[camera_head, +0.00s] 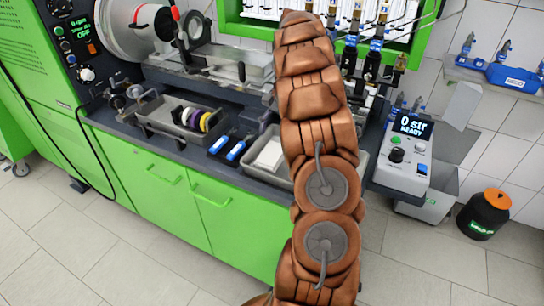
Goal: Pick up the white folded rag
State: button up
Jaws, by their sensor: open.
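A white flat piece that looks like the folded rag (269,154) lies in a shallow grey tray (250,169) on the dark bench top, just left of my arm. Its right side is close to my arm, and the arm covers part of the tray. My copper-coloured arm rises through the middle of the view. My gripper cannot be made out; the arm's far end is at the top, and its fingers do not show.
Left of the tray lie blue-marked tools (236,149) and a bin of coloured rings (190,118). A control box (405,155) with a lit display stands at the right end of the bench. A black canister with an orange lid (484,213) stands on the floor. The front floor is clear.

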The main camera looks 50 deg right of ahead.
aim_at(273, 153)
jog(key=shift+p+x, duration=0.75)
jog(key=shift+x, duration=2.35)
jog(key=shift+d, duration=0.15)
jog(key=shift+c, duration=0.3)
jog(key=c, duration=0.8)
